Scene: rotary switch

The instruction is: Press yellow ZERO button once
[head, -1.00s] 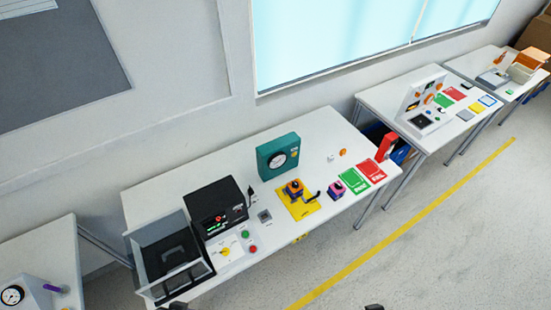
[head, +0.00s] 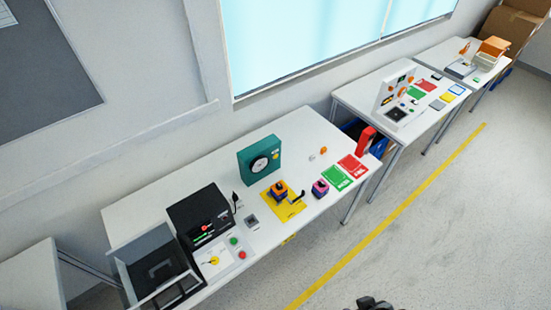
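A teal box (head: 245,167) with a round dial stands at the back of the middle table. A small yellow spot (head: 276,155) on its front, right of the dial, looks like a button; its lettering is too small to read. A yellow knob (head: 214,260) sits on a white panel at the table's front left. My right gripper (head: 373,302) shows only as a dark tip at the bottom edge, over the floor and apart from the table. Its fingers cannot be made out. My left gripper is out of view.
Green (head: 336,178) and red cards lie at right. The floor in front is clear.

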